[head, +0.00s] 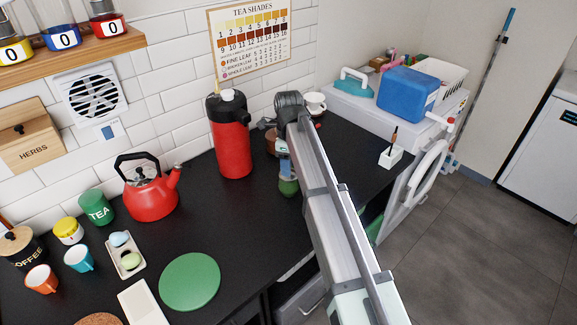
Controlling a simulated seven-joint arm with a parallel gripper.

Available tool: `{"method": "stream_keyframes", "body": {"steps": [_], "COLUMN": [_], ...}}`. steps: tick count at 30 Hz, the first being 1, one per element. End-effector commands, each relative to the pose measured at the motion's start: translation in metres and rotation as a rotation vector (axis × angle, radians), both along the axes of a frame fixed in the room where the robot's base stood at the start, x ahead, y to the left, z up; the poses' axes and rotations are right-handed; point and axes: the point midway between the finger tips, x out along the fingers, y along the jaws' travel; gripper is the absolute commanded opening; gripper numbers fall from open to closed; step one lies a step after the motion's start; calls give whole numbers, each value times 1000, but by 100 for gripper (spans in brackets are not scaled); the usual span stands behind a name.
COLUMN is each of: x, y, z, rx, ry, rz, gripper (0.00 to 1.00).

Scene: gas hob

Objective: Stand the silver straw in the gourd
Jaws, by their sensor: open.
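A small rounded green vessel (288,187), which looks like the gourd, stands on the black counter right of the red flask. I cannot make out the silver straw; the arm covers part of the counter here.
The tall red flask (231,135) stands close left of the gripper, with a brown pot (271,141) behind. A white cup (314,103) is at the back. A red kettle (150,190) and green disc (190,282) are left. A white holder (391,157) stands right.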

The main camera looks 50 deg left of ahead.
Motion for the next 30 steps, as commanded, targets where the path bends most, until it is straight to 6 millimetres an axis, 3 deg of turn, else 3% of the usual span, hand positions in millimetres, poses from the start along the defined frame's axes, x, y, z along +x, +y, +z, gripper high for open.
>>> {"method": "stream_keyframes", "body": {"steps": [12,18,30], "x": [1,0,0], "y": [1,1,0], "z": [79,109,126], "rx": [1,1,-1], "ry": [0,0,1], "rz": [0,0,0], "gripper": [45,45,45]}}
